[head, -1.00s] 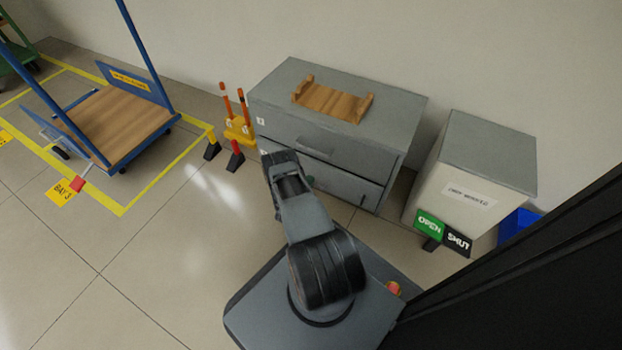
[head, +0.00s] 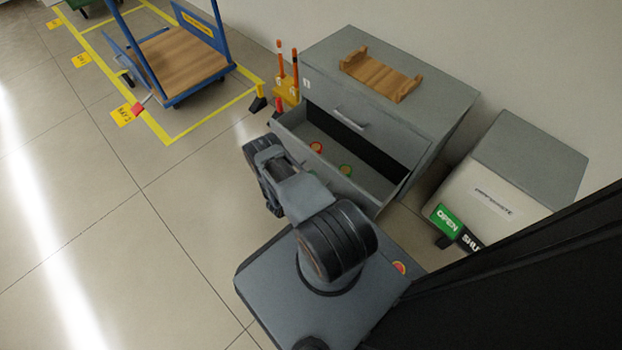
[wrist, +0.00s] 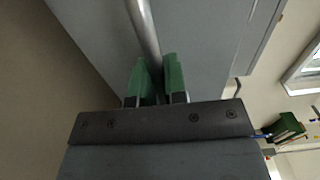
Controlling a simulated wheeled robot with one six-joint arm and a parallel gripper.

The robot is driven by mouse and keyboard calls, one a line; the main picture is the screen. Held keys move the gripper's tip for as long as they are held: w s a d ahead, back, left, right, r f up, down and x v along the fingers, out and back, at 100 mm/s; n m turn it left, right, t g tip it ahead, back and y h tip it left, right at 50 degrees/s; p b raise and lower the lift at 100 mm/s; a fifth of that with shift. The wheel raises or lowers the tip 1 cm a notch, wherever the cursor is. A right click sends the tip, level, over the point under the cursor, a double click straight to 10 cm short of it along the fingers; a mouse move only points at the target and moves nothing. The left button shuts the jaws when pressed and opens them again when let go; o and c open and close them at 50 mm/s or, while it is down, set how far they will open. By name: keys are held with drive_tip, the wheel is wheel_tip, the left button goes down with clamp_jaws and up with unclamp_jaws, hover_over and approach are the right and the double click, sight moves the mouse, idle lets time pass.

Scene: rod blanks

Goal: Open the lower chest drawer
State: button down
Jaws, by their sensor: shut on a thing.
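The grey chest (head: 440,105) stands against the wall. In the head view my arm hides the fingertips and that handle.
A wooden cradle (head: 380,75) sits on the chest top. A lidded bin (head: 515,175) with OPEN and SHUT signs stands to the right. Orange-topped posts (head: 288,75) stand left of the chest, and a blue cart (head: 180,65) is farther left. The floor at left is clear.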

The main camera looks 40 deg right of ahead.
drive_tip(key=shift+s+a, duration=0.1)
drive_tip(key=shift+a, duration=0.2)
drive_tip(key=c, duration=1.2)
unclamp_jaws()
drive_tip(key=shift+o, duration=0.2)
drive_tip(key=a+p, duration=0.2)
drive_tip(key=a, duration=1.2)
drive_tip(key=shift+s+p, duration=0.35)
